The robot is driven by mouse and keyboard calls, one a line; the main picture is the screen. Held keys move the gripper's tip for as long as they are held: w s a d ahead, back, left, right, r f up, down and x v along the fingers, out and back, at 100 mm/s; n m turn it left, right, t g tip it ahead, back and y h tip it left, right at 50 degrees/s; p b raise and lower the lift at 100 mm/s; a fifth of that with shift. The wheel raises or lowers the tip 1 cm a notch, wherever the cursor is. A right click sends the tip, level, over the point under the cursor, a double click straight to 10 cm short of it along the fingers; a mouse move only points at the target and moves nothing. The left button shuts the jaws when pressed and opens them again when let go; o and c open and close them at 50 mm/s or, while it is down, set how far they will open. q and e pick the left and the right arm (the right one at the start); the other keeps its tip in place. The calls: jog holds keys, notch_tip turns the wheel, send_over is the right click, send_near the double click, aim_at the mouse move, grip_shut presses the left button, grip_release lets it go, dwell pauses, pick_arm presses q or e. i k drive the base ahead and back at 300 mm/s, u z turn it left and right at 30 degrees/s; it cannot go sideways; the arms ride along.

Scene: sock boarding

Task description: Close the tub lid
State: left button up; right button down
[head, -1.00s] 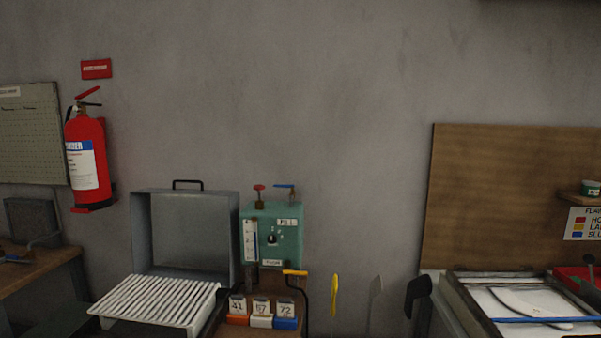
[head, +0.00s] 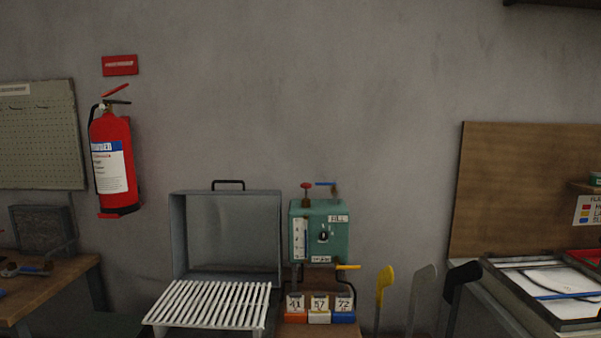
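The grey metal tub lid (head: 226,236) stands open and upright behind the tub, with a black handle (head: 228,184) on its top edge. A white slatted rack (head: 208,304) covers the tub's opening in front of the lid. The tub's body below the rack is mostly hidden or out of the frame. Neither of my grippers is in view.
A green control box (head: 319,232) with valves stands right of the lid, above numbered blocks (head: 319,308). Yellow, grey and black upright paddles (head: 385,286) stand further right. A tray (head: 560,290) lies at far right, a workbench (head: 50,290) at left, a fire extinguisher (head: 112,165) above.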

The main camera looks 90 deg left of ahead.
aim_at(178, 202)
jog(key=k, duration=1.75)
jog(key=u, duration=1.3)
